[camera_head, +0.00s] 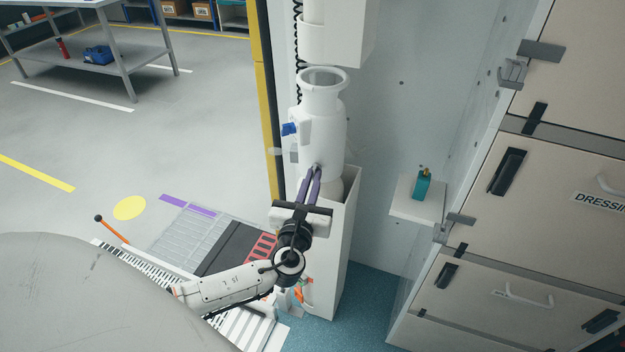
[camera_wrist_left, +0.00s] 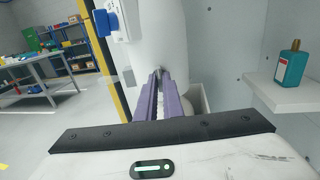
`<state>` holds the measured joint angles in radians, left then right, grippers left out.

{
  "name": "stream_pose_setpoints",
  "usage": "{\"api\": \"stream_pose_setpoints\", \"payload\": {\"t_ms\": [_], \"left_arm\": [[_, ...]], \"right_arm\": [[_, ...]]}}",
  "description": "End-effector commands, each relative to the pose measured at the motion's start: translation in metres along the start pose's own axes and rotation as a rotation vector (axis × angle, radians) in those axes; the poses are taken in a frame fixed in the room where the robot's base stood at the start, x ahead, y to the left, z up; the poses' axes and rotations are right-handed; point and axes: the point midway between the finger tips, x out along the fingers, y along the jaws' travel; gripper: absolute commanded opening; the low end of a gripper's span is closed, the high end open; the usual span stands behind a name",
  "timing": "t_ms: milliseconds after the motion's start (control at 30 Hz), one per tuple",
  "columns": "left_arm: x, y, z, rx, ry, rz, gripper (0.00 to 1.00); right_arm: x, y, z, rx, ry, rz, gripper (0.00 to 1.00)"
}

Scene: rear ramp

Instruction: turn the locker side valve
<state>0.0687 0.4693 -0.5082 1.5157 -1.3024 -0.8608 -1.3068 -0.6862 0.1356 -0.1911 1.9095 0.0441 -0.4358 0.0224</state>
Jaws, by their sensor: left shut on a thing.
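A white, bottle-shaped vessel (camera_head: 322,125) with a wide open neck stands against the locker's side wall; its lower body also shows in the left wrist view (camera_wrist_left: 160,38). My left gripper (camera_head: 315,170) reaches up to the front of the vessel's lower part. Its purple fingers (camera_wrist_left: 159,75) are close together and shut on a small part there, which I take for the side valve; the fingers hide most of it. A blue knob (camera_head: 289,129) on a white box sits higher on the left, apart from the fingers. My right gripper is not in view.
A white bin (camera_head: 340,250) stands below the vessel. A teal bottle (camera_head: 422,184) is on a small white shelf (camera_head: 417,205) to the right, beside beige drawers (camera_head: 500,200). A yellow-edged post (camera_head: 264,100) is left of the vessel. Open floor lies further left.

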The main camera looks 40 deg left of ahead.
Motion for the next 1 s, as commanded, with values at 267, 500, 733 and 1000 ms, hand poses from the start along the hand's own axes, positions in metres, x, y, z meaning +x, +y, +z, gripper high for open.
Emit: {"api": "stream_pose_setpoints", "payload": {"t_ms": [267, 500, 733, 1000], "left_arm": [[0.0, 0.0, -0.001, 0.004, 0.001, -0.001, 0.22], [0.0, 0.0, 0.0, 0.002, 0.0, 0.0, 0.26], [-0.014, 0.0, -0.002, 0.002, 0.002, -0.002, 0.26], [-0.068, 0.0, -0.003, 0.003, 0.004, -0.002, 0.26]], "right_arm": [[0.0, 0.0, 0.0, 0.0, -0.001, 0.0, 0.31], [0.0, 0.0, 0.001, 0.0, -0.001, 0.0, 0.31], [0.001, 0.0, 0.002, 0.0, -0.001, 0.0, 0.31], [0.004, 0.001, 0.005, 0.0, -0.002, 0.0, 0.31]]}}
